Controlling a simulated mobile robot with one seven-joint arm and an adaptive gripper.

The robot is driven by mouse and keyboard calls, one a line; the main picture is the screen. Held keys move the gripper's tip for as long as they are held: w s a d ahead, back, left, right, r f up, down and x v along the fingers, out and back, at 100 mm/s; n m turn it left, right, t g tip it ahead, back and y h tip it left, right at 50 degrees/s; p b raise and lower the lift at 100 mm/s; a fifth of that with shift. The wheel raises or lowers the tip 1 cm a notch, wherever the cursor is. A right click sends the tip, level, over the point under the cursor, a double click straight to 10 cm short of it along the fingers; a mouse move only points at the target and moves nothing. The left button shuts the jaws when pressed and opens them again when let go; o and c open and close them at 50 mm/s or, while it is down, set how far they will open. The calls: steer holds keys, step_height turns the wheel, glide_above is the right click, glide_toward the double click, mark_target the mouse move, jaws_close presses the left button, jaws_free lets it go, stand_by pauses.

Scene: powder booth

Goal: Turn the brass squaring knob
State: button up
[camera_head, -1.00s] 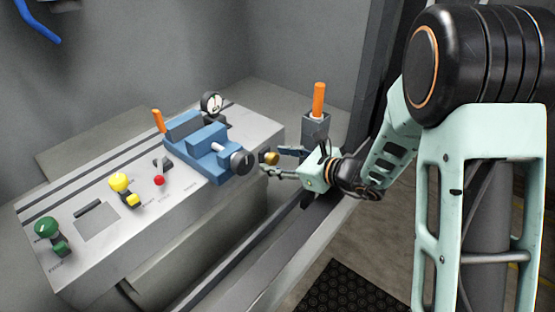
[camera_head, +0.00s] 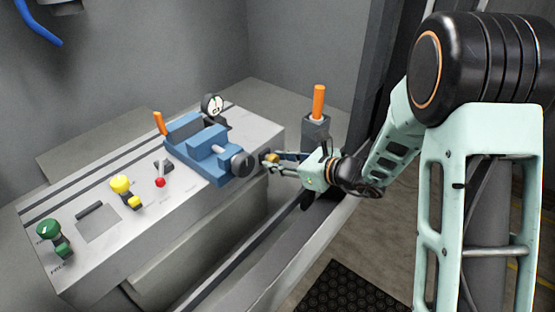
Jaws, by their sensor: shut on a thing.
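The brass squaring knob (camera_head: 271,157) is a small gold knob at the right end of the grey bench, beside the blue vise-like fixture. My gripper (camera_head: 273,164) reaches it from the right and is shut on it. The fingers cover much of the knob, and only a little brass shows between them. How far the knob is turned cannot be seen.
The blue fixture (camera_head: 205,155) with a dark round handwheel (camera_head: 242,163) stands close left of my gripper. A post with an orange handle (camera_head: 318,103) rises just behind my wrist. A dial gauge (camera_head: 212,106), red-tipped lever (camera_head: 160,181), yellow knob (camera_head: 121,184) and green knob (camera_head: 48,230) stand on the bench.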

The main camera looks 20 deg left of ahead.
steer(key=shift+w+r+m+g+p, duration=0.1)
steer(key=shift+r+m+g+p, duration=0.05)
steer(key=shift+m+g+p, duration=0.4)
steer(key=shift+m+y+p, duration=0.3)
steer(key=shift+m+p, duration=0.05)
steer(key=shift+m, duration=0.1)
steer(key=o, duration=1.1)
steer(key=shift+o, duration=0.2)
steer(key=shift+d, duration=0.15)
steer(key=v, duration=1.1)
steer(key=shift+d+r, duration=0.15)
steer(key=shift+d, duration=0.2)
